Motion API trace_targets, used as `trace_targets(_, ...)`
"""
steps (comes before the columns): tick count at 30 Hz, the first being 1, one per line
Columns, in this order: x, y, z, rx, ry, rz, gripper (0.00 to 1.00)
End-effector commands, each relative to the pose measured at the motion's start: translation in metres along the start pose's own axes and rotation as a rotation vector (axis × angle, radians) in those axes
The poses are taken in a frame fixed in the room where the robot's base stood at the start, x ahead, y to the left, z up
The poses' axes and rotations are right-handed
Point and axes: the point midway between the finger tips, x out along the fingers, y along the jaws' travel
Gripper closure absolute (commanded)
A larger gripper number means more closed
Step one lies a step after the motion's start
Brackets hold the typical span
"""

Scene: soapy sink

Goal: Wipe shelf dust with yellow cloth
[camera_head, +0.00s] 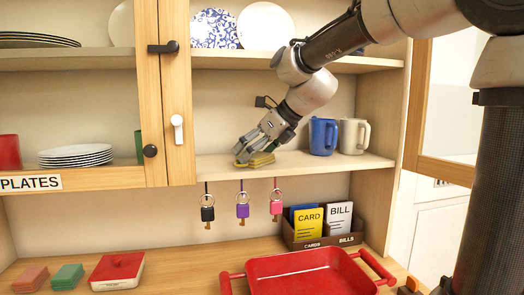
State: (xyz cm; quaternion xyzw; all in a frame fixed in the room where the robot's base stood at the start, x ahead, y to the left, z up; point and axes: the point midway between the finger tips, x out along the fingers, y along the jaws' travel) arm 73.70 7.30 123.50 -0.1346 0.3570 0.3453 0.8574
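My gripper (246,155) reaches down to the middle shelf (220,169) of the cabinet. Dust on the shelf cannot be made out at this size.
A blue mug (322,136) and a cream mug (353,136) stand on the same shelf, right of my gripper. Three keys (242,208) hang below the shelf edge. A red tray (300,270) and a card holder (325,238) stand on the counter. The shelf left of my gripper is clear.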

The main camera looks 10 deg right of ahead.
Motion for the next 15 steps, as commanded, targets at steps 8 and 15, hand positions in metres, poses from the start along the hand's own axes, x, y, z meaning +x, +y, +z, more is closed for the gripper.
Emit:
trace_targets(8, 0.007, 0.009, 0.004, -0.001, 0.003, 0.003, 0.3)
trace_targets(15, 0.017, 0.026, 0.016, -0.002, 0.003, 0.004, 0.31)
